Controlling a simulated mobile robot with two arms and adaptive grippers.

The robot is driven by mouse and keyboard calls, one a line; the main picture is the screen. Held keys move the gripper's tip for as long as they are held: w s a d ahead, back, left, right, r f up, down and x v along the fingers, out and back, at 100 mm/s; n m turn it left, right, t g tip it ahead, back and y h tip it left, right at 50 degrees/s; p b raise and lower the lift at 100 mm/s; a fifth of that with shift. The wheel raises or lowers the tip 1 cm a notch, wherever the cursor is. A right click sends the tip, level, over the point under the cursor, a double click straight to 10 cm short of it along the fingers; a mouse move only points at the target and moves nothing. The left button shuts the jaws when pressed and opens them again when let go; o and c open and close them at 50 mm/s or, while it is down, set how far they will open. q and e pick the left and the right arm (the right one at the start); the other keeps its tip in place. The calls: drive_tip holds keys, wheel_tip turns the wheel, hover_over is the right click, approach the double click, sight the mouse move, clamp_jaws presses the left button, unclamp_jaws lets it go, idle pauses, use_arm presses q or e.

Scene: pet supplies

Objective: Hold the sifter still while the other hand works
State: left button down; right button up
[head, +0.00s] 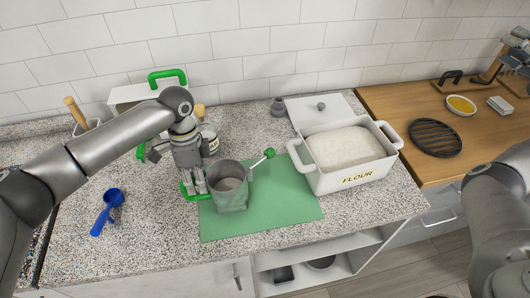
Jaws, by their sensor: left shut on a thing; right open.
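The sifter (229,190) is a grey metal cup in the head view, over the left part of the green mat (285,215). It looks upright, with its open top facing up. I cannot tell whether its base touches the mat. A crank with a green knob (269,153) sticks out to its right. A green handle (188,194) is on its left side. My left gripper (197,187) is shut on this handle, and its fingers hide part of it. My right arm shows at the right edge, but its gripper is out of view.
A white flour bin (357,179) full of flour stands right of the sifter, its lid (313,110) behind it. A blue scoop (106,212) lies at left. A jar (209,139) stands behind my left gripper. The mat's front right is clear. A black trivet (435,137) lies on the wooden counter.

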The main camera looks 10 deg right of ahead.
drive_tip(key=w+a+r+n+g+y, duration=0.2)
drive_tip(key=w+a+n, duration=0.25)
drive_tip(key=a, duration=0.35)
drive_tip(key=w+a+r+n+g+y, duration=0.1)
drive_tip(key=w+a+r+n+y, duration=0.2)
drive_tip(key=a+n, duration=0.4)
drive_tip(key=n+g+h, duration=0.2)
drive_tip(key=n+g, duration=1.3)
drive_tip(key=n, duration=0.9)
hover_over(263, 158)
drive_tip(key=w+d, duration=0.1)
drive_tip(key=d, duration=0.4)
wheel_tip(263, 158, down, 21)
drive_tip(key=shift+m, duration=0.25)
drive_tip(key=x, duration=1.1)
drive_tip(key=shift+d+f, duration=0.15)
drive_tip(key=shift+d, duration=0.05)
clamp_jaws()
